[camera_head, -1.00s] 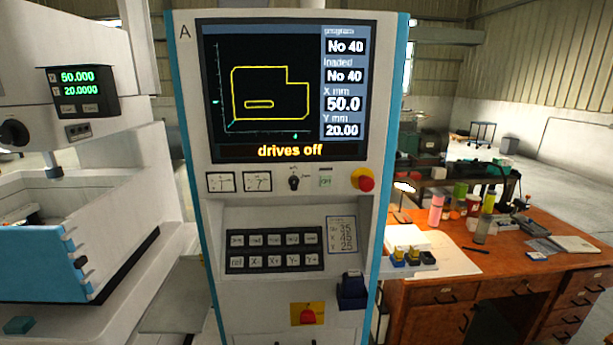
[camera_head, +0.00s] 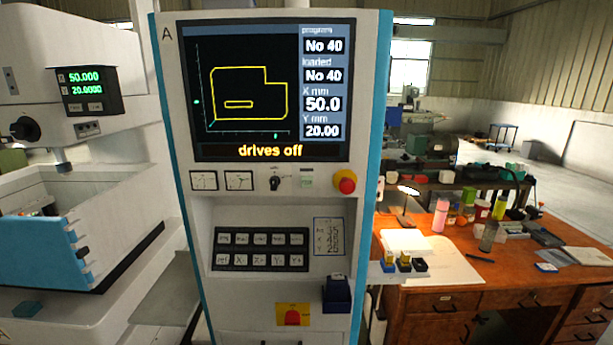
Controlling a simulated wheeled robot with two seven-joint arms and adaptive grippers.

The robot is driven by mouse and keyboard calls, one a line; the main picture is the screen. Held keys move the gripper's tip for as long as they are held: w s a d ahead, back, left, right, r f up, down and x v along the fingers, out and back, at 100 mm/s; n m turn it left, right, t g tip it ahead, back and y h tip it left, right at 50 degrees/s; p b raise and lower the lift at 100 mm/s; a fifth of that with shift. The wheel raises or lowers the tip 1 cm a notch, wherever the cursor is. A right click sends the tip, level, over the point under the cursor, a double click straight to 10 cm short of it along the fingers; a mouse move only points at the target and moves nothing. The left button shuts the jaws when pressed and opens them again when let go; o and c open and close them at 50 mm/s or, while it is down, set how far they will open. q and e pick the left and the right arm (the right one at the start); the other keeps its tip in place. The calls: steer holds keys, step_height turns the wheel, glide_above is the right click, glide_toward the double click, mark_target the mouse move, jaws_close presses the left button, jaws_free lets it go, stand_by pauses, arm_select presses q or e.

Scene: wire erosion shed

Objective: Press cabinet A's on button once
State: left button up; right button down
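Cabinet A (camera_head: 205,200) stands upright in the middle of the head view, with the letter A at its top left. Its screen (camera_head: 265,90) shows a yellow outline, No 40 as program and as loaded, X 50.0, Y 20.00 and "drives off". Below the screen are two small gauges, a dark rotary switch (camera_head: 275,183), a small green-marked label or button (camera_head: 306,180) and a red mushroom button on a yellow base (camera_head: 344,182). A recessed keypad (camera_head: 261,249) has two rows of keys, their legends too small to read surely. Neither of my grippers shows.
A white machine with a readout (camera_head: 88,90) and a blue-fronted tank (camera_head: 35,255) stands at the left. A wooden desk (camera_head: 450,300) with bottles, papers and a lamp is at the right. A dark blue box (camera_head: 337,294) and a red-yellow switch (camera_head: 293,315) sit low on the cabinet.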

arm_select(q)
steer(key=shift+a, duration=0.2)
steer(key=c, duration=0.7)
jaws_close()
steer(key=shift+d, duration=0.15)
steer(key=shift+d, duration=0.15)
